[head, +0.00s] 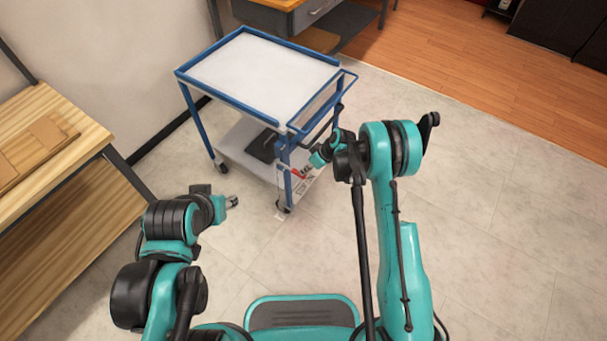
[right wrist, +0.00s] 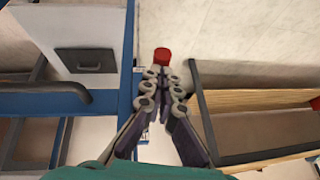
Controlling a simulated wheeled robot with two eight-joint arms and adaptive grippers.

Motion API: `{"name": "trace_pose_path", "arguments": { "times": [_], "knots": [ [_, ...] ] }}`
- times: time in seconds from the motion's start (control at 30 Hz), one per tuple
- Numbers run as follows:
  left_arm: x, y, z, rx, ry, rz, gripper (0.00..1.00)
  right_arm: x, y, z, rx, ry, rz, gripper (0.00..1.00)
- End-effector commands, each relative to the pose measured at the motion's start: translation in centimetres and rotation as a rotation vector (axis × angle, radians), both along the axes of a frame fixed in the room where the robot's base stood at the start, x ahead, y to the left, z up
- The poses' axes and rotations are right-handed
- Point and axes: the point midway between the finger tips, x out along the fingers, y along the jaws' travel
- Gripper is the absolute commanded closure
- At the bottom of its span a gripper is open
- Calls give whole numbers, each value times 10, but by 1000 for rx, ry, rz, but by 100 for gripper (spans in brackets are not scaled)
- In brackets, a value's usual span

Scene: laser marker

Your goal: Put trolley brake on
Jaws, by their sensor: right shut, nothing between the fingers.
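The trolley (head: 265,70) has a white top, blue frame and lower shelf, and stands upright on castors. A small red part (head: 298,172), seemingly the brake lever, shows by its front right leg. In the right wrist view a red-tipped part (right wrist: 161,55) lies just beyond my fingertips, beside a blue trolley post (right wrist: 126,85). My right gripper (right wrist: 162,75) is shut and empty; whether it touches the red tip I cannot tell. In the head view it is at the trolley's front right, partly hidden. My left gripper (head: 232,202) is in front of the trolley, apart from it; its fingers are too small to read.
A wooden workbench (head: 70,110) stands at the left by the wall. Another bench with a drawer (head: 315,12) stands behind the trolley. Dark cabinets (head: 555,25) are at the far right. The tiled floor at the right is clear.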

Motion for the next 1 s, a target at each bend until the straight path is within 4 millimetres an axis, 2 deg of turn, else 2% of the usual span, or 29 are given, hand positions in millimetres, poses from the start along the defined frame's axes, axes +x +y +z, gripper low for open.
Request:
{"name": "trace_pose_path", "arguments": {
  "times": [0.2, 0.5, 1.0],
  "knots": [
    [0, 0, 0, 0, -1, 0, 61, -2, -3, -25, -1, 1, 3, 100],
    [0, 0, 0, 0, 0, 0, 61, -3, -3, -49, -2, 2, 3, 100],
    [0, 0, 0, 0, 0, 0, 61, -2, -1, -61, -3, 2, 3, 100]
  ]
}}
